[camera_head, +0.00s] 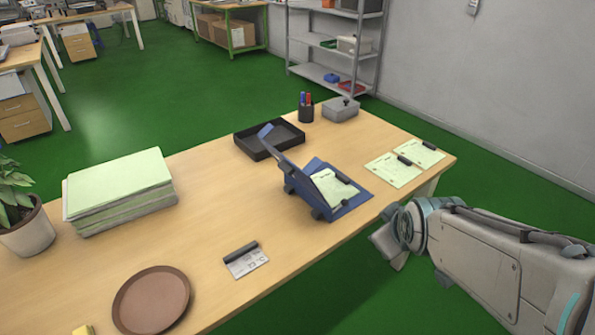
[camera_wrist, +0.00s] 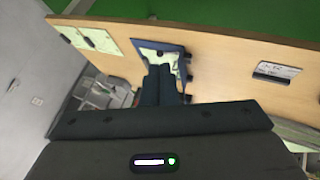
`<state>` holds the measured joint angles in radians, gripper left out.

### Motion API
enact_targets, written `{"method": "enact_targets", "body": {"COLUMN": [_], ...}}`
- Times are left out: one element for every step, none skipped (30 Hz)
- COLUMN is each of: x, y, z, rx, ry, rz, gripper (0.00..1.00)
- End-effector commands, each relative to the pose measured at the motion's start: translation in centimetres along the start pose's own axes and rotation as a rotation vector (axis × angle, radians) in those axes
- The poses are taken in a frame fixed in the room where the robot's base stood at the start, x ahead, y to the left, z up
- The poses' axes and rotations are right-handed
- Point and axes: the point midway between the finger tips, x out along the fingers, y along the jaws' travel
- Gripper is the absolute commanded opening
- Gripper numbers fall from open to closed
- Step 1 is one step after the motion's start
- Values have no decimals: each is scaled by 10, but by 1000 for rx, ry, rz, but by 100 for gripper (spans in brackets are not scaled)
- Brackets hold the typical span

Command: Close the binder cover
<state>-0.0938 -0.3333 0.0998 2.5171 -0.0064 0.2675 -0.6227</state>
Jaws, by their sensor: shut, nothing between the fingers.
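The blue binder (camera_head: 354,201) lies open near the table's front edge, with green-white sheets (camera_head: 330,187) and a dark clip on its right part. Its cover (camera_head: 287,165) stands raised and tilted on the left side. In the wrist view the binder (camera_wrist: 146,44) shows beyond the fingers, which hide part of it. My gripper (camera_head: 383,243) is to the right of the binder and apart from it, past the table's front edge. In the wrist view the two dark fingers of my gripper (camera_wrist: 160,69) are together and hold nothing.
A black tray (camera_head: 256,150), a pen cup (camera_head: 306,113) and a grey box (camera_head: 340,109) stand behind the binder. Two sheets with clips (camera_head: 393,170) lie to its right. A card (camera_head: 247,264), a brown plate (camera_head: 151,300) and a paper stack (camera_head: 120,190) are to the left.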

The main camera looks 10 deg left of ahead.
Motion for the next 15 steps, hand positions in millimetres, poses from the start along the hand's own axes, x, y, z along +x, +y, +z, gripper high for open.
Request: {"method": "enact_targets", "body": {"x": [29, 38, 50, 58, 65, 75, 81, 87, 94, 99, 104, 108, 111, 114, 116], "y": [-14, -18, -24, -29, -34, -42, -49, -55, -64, -72, -80, -90, -98, -105, -114], "z": [-6, -13, -23, -31, -39, -49, -56, -63, -72, -79, -85, -93, -98, -103, -109], "rx": [-123, -198, -298, -371, -443, -536, -606, -674, -761, -825, -887, -965, -1021, -1073, -1134], "ry": [62, 103, 155, 194, 233, 284, 322, 358, 405, 441, 475, 518, 549, 577, 611], "rz": [20, 40, 68, 91, 116, 154, 184, 216, 262, 299, 338, 395, 438, 482, 543], "gripper": [0, 0, 0, 0, 0, 0, 0, 0, 0, 0, 0, 0, 0, 0, 0]}}
